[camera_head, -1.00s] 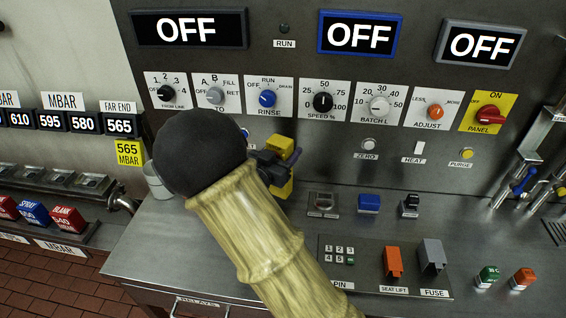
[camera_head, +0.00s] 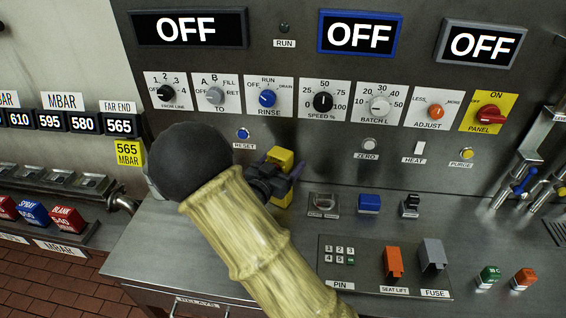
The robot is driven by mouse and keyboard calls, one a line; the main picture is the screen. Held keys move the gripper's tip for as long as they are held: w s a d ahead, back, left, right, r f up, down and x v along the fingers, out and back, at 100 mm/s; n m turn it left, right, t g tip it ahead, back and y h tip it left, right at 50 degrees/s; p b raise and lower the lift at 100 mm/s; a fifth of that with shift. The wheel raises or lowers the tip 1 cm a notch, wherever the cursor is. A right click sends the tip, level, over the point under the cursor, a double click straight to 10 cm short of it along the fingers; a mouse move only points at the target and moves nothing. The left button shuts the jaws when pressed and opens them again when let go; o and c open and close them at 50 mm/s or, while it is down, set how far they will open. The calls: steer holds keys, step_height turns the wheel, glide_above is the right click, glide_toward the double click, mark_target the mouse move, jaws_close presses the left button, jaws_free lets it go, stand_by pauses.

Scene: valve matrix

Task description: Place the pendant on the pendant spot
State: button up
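A yellow block, which I take to be the pendant (camera_head: 281,157), is at my gripper (camera_head: 275,183), above the steel counter in front of the upright panel. Yellow shows above and below the dark gripper, which covers its middle. The fingers are small and partly hidden, but the yellow block moves along with them, so the gripper appears shut on it. My arm's dark joint and pale link hide part of the counter. I cannot pick out a marked pendant spot.
A grey box (camera_head: 323,204), blue block (camera_head: 369,203) and small black switch (camera_head: 410,205) stand right of the gripper. A keypad (camera_head: 338,253), orange lever (camera_head: 393,263) and grey fuse lever (camera_head: 433,254) are nearer. The reset button (camera_head: 243,134) and panel knobs are behind.

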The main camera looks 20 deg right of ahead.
steer(key=shift+r, duration=0.2)
steer(key=shift+s+a+f, duration=0.1)
steer(key=shift+s+a, duration=0.15)
steer(key=shift+a, duration=0.05)
steer(key=v, duration=1.1)
steer(key=shift+b, duration=0.45)
steer(key=shift+a, duration=0.1)
